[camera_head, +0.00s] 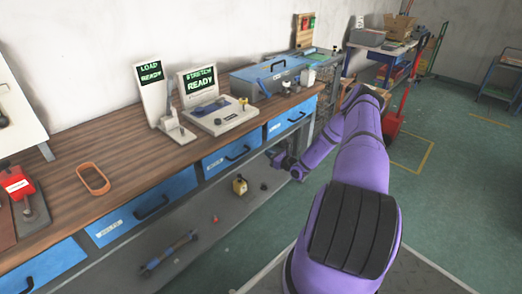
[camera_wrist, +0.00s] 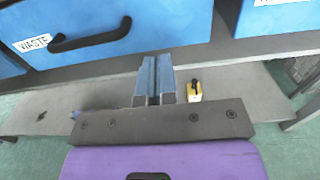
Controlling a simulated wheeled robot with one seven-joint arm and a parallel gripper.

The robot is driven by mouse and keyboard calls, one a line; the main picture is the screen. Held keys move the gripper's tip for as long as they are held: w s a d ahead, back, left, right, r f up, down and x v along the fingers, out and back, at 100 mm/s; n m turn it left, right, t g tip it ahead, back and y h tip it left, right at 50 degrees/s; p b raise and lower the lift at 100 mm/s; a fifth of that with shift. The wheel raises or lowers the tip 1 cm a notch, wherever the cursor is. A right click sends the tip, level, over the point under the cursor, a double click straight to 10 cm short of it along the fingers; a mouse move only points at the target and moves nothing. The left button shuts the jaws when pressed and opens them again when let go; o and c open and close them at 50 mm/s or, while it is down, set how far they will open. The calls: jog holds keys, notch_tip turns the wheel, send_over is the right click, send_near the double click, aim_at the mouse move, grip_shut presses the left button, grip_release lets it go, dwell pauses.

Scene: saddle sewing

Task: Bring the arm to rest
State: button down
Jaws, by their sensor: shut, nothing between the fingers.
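My gripper (camera_wrist: 153,78) shows in the wrist view with its two fingers together and nothing between them. It is in front of the bench, just below the blue drawer marked WASTE (camera_wrist: 70,30) and above the lower shelf (camera_wrist: 50,112). In the head view my purple arm reaches forward and bends down and left toward the bench's far end. My gripper (camera_head: 272,155) is small there, near the drawer fronts.
A yellow item (camera_head: 240,185) stands on the lower shelf. Green floor (camera_head: 460,190) is open at right.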

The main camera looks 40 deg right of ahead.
jog(key=shift+s+d, duration=0.15)
jog(key=shift+s, duration=2)
jog(key=w+a+r+n+g+y, duration=0.1)
jog(key=w+a+r+n+y, duration=0.15)
jog(key=r, duration=0.25)
jog(key=w+a+r+n+g+y, duration=0.1)
jog(key=a+r+n+y, duration=0.2)
jog(key=r+n, duration=0.15)
jog(key=s+a+r+n+g+y, duration=0.2)
jog(key=a+r+n+g, duration=0.5)
jog(key=a+r, duration=0.55)
jog(key=s+a+r+n+g+y, duration=0.15)
jog(key=a+r+n+g, duration=0.35)
jog(key=a+r+n, duration=0.7)
jog(key=s+a+r+n+g+h, duration=0.1)
jog(key=s+a+r+n+h, duration=0.2)
jog(key=s+r, duration=0.45)
jog(key=s+a+r+g+h, duration=0.1)
jog(key=s+a+r+h, duration=0.2)
jog(key=s+a+r, duration=0.35)
jog(key=s+d+r+n+t+h, duration=0.1)
jog(key=s+r+n+t+h, duration=0.2)
jog(key=s, duration=1.5)
jog(key=shift+s+r+n+h, duration=0.2)
jog(key=shift+r+n+h, duration=0.6)
jog(key=shift+r+n, duration=1)
jog(key=shift+r+m, duration=0.3)
